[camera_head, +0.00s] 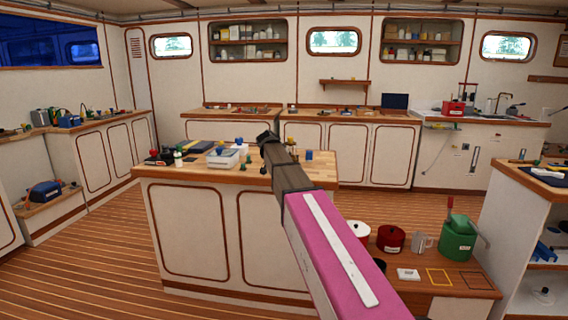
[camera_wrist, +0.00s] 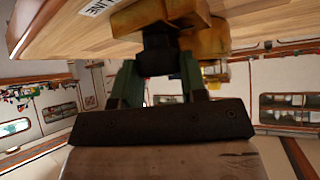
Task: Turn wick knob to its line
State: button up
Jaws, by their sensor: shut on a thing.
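In the wrist view, the two green fingers of my gripper (camera_wrist: 158,76) are closed on a small dark knob (camera_wrist: 157,50). The knob sits against a brass-coloured body (camera_wrist: 188,12) that stands on a wooden top. The knob's line and any mark beside it cannot be made out. In the head view, my arm reaches over the wooden-topped island, and my gripper (camera_head: 268,138) is a dark shape at its end. The knob is hidden there.
The island top (camera_head: 200,172) also holds a white tray (camera_head: 223,158), a blue block (camera_head: 309,155) and several small items. A low bench with pots (camera_head: 390,239) and a green can (camera_head: 457,236) stands to the right. The wooden floor (camera_head: 110,255) at left is clear.

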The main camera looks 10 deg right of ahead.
jog(key=o, duration=0.6)
jog(key=shift+o, duration=0.2)
jog(key=shift+r, duration=0.1)
jog(key=v, duration=1)
jog(key=shift+s+a+r, duration=0.15)
jog(key=shift+s+r, duration=0.05)
jog(key=shift+r, duration=0.05)
